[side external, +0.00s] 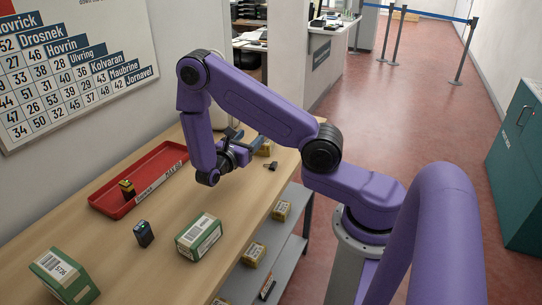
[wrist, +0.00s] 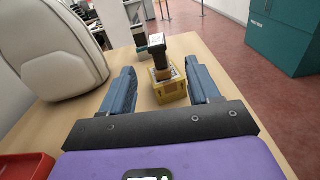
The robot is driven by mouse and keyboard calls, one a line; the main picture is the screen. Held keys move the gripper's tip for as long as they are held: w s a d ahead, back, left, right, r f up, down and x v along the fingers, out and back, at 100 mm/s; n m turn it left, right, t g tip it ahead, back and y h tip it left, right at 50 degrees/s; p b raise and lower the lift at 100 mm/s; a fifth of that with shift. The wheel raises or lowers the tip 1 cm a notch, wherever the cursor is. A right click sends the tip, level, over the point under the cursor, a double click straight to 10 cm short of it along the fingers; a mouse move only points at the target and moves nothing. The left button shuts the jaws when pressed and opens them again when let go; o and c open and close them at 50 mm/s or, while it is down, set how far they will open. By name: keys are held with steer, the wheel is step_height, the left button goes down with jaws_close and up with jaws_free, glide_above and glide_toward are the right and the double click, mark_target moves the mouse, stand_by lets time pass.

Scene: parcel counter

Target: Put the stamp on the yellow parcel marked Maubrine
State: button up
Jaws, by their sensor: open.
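In the wrist view a yellow parcel (wrist: 172,92) sits on the table ahead of my gripper (wrist: 160,66). A stamp with a black top and brownish lower part (wrist: 161,60) appears upright on or just behind this parcel; I cannot tell if they touch. My gripper's two blue fingers are spread apart, one to each side of them, with nothing clamped. In the side view my gripper (side external: 240,146) is low over the table's far part, and a yellow parcel (side external: 266,149) shows partly behind it. The name on the parcel is not readable.
A red tray (side external: 108,205) holds a small black-and-yellow item (side external: 127,189). A dark block (side external: 143,234) and green-and-white parcels (side external: 200,236) (side external: 64,277) stand nearer. A small black object (side external: 271,166) lies by the table edge.

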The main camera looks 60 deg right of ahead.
steer(key=s+a+r+m+y, duration=0.2)
steer(key=s+a+r+y, duration=0.2)
steer(key=s+a+y, duration=0.5)
steer(key=s+a+r+m+y, duration=0.2)
steer(key=s+a+r+y, duration=0.2)
steer(key=s+a+y, duration=0.5)
steer(key=s+a, duration=0.4)
steer(key=s, duration=0.1)
steer(key=shift+r+m+t, duration=0.3)
steer(key=shift+m, duration=0.1)
steer(key=shift+w+a, duration=0.1)
